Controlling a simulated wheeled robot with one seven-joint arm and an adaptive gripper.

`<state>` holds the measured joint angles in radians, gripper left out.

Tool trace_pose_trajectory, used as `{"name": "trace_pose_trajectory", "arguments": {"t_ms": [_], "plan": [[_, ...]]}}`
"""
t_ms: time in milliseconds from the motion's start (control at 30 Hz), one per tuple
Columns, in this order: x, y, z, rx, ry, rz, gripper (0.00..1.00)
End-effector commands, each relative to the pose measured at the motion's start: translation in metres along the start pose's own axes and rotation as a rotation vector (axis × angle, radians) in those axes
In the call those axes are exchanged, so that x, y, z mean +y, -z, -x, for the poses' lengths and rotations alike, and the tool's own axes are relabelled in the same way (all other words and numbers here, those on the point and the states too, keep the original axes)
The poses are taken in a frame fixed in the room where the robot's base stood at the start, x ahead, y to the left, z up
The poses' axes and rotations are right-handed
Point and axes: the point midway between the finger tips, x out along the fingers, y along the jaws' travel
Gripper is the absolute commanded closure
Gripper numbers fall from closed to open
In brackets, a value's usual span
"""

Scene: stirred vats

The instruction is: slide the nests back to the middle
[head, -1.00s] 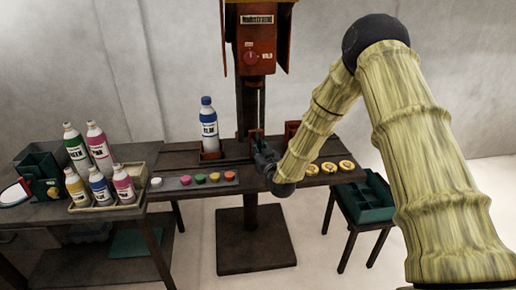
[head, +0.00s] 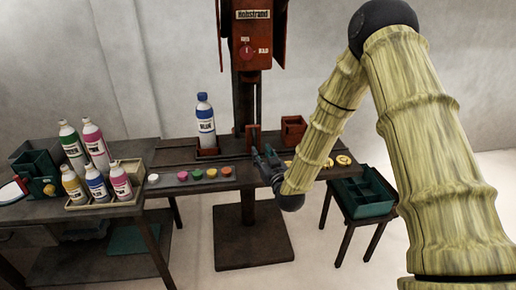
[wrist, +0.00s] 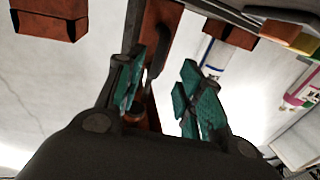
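A red-brown nest (head: 207,153) on the dark table's rail holds an upright white bottle with a blue cap and blue label (head: 205,118). A second red-brown nest (head: 293,131), empty as far as I can see, stands to the right. A red-brown upright plate (head: 253,138) stands between them. My gripper (head: 266,156) is just in front of the plate. In the wrist view its teal-padded fingers (wrist: 162,92) are apart, with a red-brown part (wrist: 158,40) showing between and beyond them; contact cannot be told. The empty nest (wrist: 48,18) and the bottle's nest (wrist: 232,33) also show there.
A red machine (head: 252,45) with a dial hangs on a post above the rail. Several coloured pots (head: 197,174) and yellow discs (head: 343,160) line the table's front. Bottles in a tray (head: 90,204) stand left. A green bin (head: 362,194) is on a stool right.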

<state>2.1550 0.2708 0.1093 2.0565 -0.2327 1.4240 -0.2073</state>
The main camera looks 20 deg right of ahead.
Motion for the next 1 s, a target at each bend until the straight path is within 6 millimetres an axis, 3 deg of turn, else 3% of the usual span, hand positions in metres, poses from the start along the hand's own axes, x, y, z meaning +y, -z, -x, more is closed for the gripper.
{"name": "trace_pose_trajectory", "arguments": {"t_ms": [100, 300, 833, 933, 1000], "plan": [[0.000, 0.000, 0.019, -0.001, 0.000, -0.001, 0.63], [0.000, 0.001, 0.036, 0.001, 0.000, -0.001, 0.63], [0.000, 0.000, 0.040, 0.000, 0.001, 0.000, 0.63], [-0.002, -0.008, 0.043, -0.022, 0.003, -0.002, 0.63], [-0.005, -0.025, 0.051, -0.069, 0.007, -0.005, 0.63]]}}
